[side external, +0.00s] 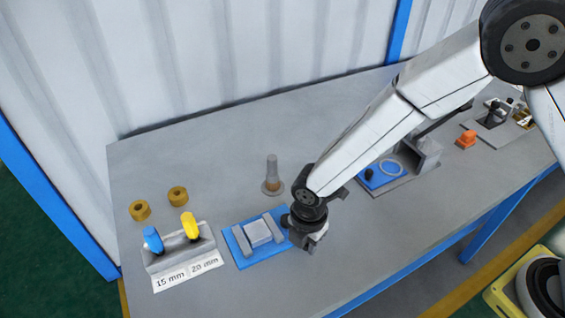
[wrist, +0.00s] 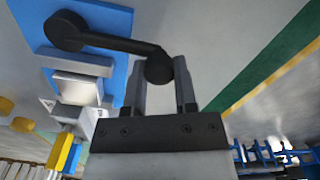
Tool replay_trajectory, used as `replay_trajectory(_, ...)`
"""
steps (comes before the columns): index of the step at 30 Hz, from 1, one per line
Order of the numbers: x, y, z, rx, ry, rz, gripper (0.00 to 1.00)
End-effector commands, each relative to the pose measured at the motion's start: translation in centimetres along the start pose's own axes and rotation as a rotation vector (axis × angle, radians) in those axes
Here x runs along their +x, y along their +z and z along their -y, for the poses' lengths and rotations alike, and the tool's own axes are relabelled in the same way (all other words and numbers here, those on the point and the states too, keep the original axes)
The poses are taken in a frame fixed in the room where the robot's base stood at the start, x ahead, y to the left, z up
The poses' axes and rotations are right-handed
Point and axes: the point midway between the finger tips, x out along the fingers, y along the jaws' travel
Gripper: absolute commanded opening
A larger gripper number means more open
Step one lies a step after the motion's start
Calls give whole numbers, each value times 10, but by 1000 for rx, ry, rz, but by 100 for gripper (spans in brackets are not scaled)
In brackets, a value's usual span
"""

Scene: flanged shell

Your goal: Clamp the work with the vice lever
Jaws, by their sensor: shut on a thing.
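The vice sits on a blue base (side external: 238,246), with grey jaws around a light grey block, the work (side external: 258,233). In the wrist view the blue base (wrist: 117,22) and the work (wrist: 80,88) show at the left. The black vice lever (wrist: 110,43) runs from a round pivot at the upper left to a round knob. My gripper (wrist: 160,85) is shut on the lever's knob, with a finger on each side of it. In the side view my gripper (side external: 308,240) is at the right edge of the vice and hides the lever.
A holder (side external: 180,250) labelled 15 mm and 20 mm, with a blue and a yellow tool, stands left of the vice. Two brass rings (side external: 140,210) lie behind it. A flanged post (side external: 272,175) stands behind the vice. Another blue fixture (side external: 375,182) is to the right.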

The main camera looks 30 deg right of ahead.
Motion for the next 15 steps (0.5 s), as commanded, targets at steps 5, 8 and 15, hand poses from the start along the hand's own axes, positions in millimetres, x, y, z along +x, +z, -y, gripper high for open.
replay_trajectory(5, -1, 0, -1, 0, 2, -1, 0)
replay_trajectory(8, -1, 0, -1, -4, 3, -1, 0)
replay_trajectory(15, -1, 4, 1, -50, 3, 0, 0)
